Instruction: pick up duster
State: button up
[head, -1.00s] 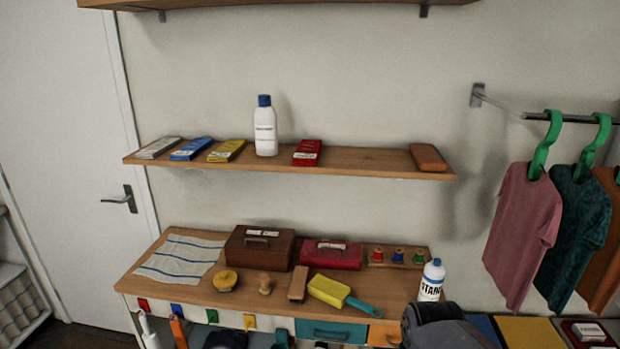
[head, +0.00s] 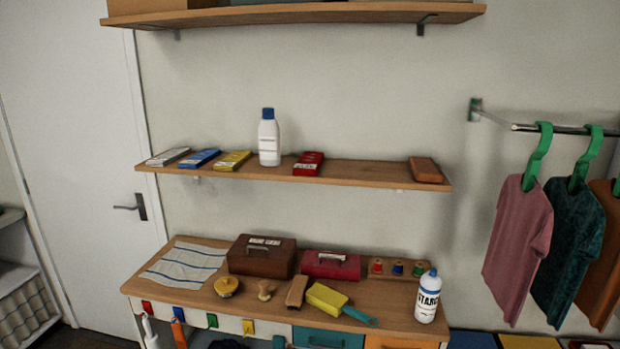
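A yellow block-shaped head with a teal handle (head: 328,296) lies on the wooden worktop, handle pointing right; it may be the duster, but I cannot be sure. Other items hang below the worktop front and are cut off by the lower edge. My gripper is not in view.
The worktop (head: 390,309) also holds a striped cloth (head: 186,264), a brown box (head: 262,262), a red box (head: 331,271), thread spools (head: 397,268) and a starch bottle (head: 428,299). A shelf (head: 365,177) is above; shirts (head: 517,247) hang right.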

aim_at(329, 300)
jog(key=l, duration=0.2)
jog(key=i+j+z, duration=0.1)
jog(key=i+j, duration=0.25)
jog(key=i+j+z, duration=0.1)
jog(key=i+j, duration=0.25)
jog(key=i+j+z, duration=0.1)
jog(key=i+j, duration=0.2)
jog(key=j, duration=0.25)
jog(key=i+j+z, duration=0.1)
jog(key=i+j, duration=0.2)
jog(key=j, duration=0.15)
